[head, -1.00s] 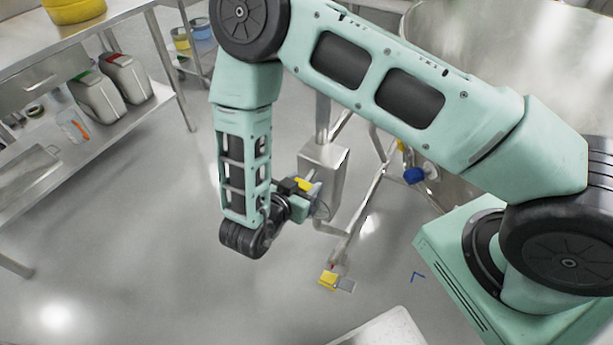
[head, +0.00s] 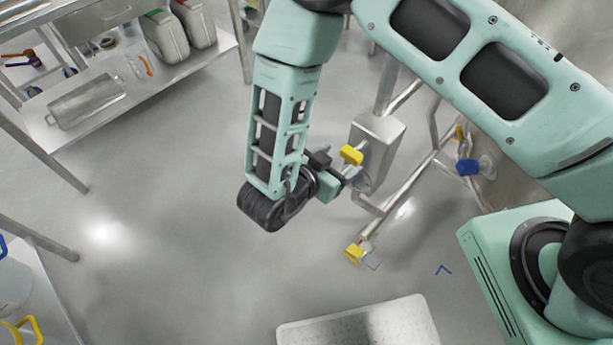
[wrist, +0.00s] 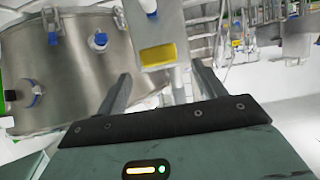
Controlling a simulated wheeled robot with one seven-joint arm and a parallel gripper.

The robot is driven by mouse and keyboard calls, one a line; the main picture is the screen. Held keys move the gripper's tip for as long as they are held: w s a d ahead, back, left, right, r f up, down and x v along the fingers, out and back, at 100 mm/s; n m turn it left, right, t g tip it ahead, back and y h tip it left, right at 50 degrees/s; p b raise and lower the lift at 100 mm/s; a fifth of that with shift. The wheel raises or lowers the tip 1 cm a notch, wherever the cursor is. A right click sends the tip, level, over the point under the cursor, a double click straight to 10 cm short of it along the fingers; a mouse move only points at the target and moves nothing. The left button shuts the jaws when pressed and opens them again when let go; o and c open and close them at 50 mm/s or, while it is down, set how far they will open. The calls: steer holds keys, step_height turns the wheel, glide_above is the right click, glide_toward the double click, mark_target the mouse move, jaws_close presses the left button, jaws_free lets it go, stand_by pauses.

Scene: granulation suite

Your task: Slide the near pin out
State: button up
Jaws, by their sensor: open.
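A yellow block-like piece (head: 351,155) shows at the near side of a grey metal box (head: 381,133) on a post of the steel frame. I take it for the near pin's handle, but no pin shaft is visible. In the wrist view the yellow piece (wrist: 158,55) is ahead of my gripper (wrist: 160,78), roughly centred between the two fingers. My gripper (head: 343,176) is open, with nothing in it. The fingers are spread to either side of the yellow piece in the picture; contact cannot be told.
A yellow pedal-like part (head: 354,253) is low on the frame near the floor. A blue knob (head: 468,167) is on the steel vessel at right. A pale flat surface (head: 360,325) is at the bottom. A shelf (head: 80,115) stands at left. Open floor lies between.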

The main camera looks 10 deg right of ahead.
steer(key=b+v, duration=0.1)
steer(key=v, duration=1.1)
steer(key=shift+s+f, duration=0.1)
steer(key=w+a+r+n+t+y, duration=0.1)
steer(key=w+a+r+n+y, duration=0.3)
steer(key=w+a+y, duration=0.45)
steer(key=s+a+r+n+g+y, duration=0.2)
steer(key=a+r+n+y, duration=0.15)
steer(key=r+y, duration=0.4)
steer(key=s+d+r+n+g+h, duration=0.2)
steer(key=s+d+n, duration=0.3)
steer(key=d, duration=0.5)
steer(key=s+d+r+n+g+h+p, duration=0.1)
steer(key=s+d+r+n+g+h, duration=0.1)
steer(key=s+d+n, duration=0.4)
steer(key=s+d+r+g, duration=0.1)
steer(key=s+d+g, duration=0.1)
steer(key=s+d, duration=0.2)
steer(key=shift+d+r+g+h, duration=0.3)
steer(key=shift+d+r+g, duration=0.1)
steer(key=shift+d, duration=0.05)
steer(key=shift+s, duration=0.15)
